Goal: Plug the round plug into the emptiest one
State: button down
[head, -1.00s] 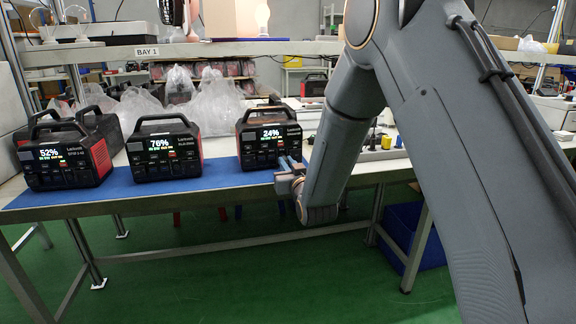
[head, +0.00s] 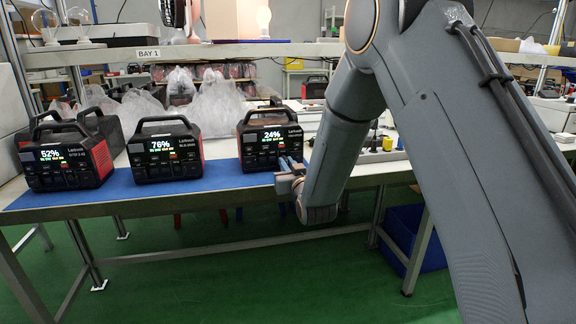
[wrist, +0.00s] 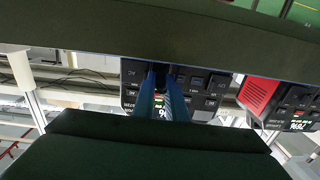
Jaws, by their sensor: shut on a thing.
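Three black power stations with red sides stand in a row on a blue mat. The left one (head: 65,155) reads 52%, the middle one (head: 165,150) 76%, and the right one (head: 262,135) 24%, the lowest. My gripper (head: 288,164) is at the lower right front of the 24% station. In the wrist view, my gripper's blue fingers (wrist: 164,95) are close together and point at this station's front panel (wrist: 203,85), which appears upside down. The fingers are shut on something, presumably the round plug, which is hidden. Whether it sits in a socket I cannot tell.
The blue mat (head: 120,190) runs along the bench's front edge. Clear plastic bags (head: 215,98) lie behind the stations. Small yellow and dark items (head: 387,143) stand to the right. The 76% station also shows in the wrist view (wrist: 290,105).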

jog(key=shift+w, duration=0.1)
jog(key=c, duration=1.7)
grip_release()
jog(key=shift+d, duration=0.15)
jog(key=v, duration=0.7)
jog(key=shift+s, duration=0.4)
